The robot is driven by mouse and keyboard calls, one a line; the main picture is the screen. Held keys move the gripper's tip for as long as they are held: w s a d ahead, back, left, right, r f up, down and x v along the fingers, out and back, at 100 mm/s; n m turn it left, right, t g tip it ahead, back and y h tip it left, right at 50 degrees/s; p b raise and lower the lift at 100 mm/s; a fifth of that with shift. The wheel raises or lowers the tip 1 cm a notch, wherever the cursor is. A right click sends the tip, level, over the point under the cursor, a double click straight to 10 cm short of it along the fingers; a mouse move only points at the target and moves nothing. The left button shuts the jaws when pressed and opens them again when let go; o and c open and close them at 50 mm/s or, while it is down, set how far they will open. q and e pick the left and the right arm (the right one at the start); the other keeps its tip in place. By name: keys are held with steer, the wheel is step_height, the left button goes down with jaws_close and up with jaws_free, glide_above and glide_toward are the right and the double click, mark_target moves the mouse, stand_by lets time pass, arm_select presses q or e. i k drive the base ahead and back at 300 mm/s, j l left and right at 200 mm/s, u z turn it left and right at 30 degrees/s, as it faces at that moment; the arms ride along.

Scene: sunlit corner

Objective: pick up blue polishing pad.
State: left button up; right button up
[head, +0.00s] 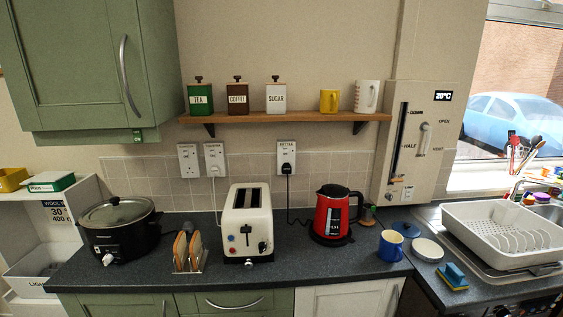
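Two blue things could be the polishing pad, and I cannot tell which from this view. One is a flat round blue disc (406,227) lying on the dark counter, behind a blue mug and a white disc. The other is a blue block with a yellow underside (453,276), on the counter in front of the dish rack. Neither of my grippers shows in the head view.
A blue mug (391,246) and a white round disc (428,250) stand close to both blue things. A red kettle (332,216) is to the left, and a white dish rack (505,236) to the right. The toaster (247,222) is farther left.

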mark_target(452, 276)
steer(key=z, duration=1.4)
